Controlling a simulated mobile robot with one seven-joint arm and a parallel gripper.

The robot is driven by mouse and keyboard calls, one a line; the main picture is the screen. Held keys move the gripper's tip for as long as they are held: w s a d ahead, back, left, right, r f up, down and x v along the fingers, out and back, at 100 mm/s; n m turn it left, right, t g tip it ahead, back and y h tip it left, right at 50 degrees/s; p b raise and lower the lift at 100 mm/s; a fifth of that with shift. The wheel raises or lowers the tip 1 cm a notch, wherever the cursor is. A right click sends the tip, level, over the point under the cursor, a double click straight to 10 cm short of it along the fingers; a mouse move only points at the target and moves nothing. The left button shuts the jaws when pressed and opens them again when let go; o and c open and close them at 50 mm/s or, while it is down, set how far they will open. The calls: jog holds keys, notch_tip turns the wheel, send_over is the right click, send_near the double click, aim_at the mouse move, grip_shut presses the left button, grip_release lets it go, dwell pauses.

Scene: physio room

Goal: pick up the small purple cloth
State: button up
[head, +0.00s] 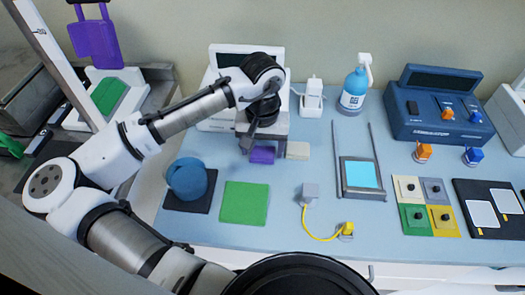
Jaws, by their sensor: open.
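The small purple cloth (262,155) lies on the blue-grey table top, just in front of a white device, as a small folded-looking block. My gripper (250,141) points down from the arm's end, close above the cloth's left part. The jaws are open, with nothing seen between them. The fingers are small and dark here, and I cannot tell whether they touch the cloth.
The white device (216,72) stands behind my gripper. Bare table shows around the green square.

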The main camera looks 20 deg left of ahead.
aim_at(262, 153)
jog(key=shift+f, duration=0.2)
jog(key=c, duration=0.7)
jog(key=shift+r, duration=0.15)
jog(key=shift+c, duration=0.2)
notch_tip(262, 153, up, 20)
jog(key=b, duration=0.1)
jog(key=shift+o, duration=1.2)
jog(key=shift+c, duration=0.7)
jog(key=shift+s+f, duration=0.1)
jog(key=shift+f, duration=0.1)
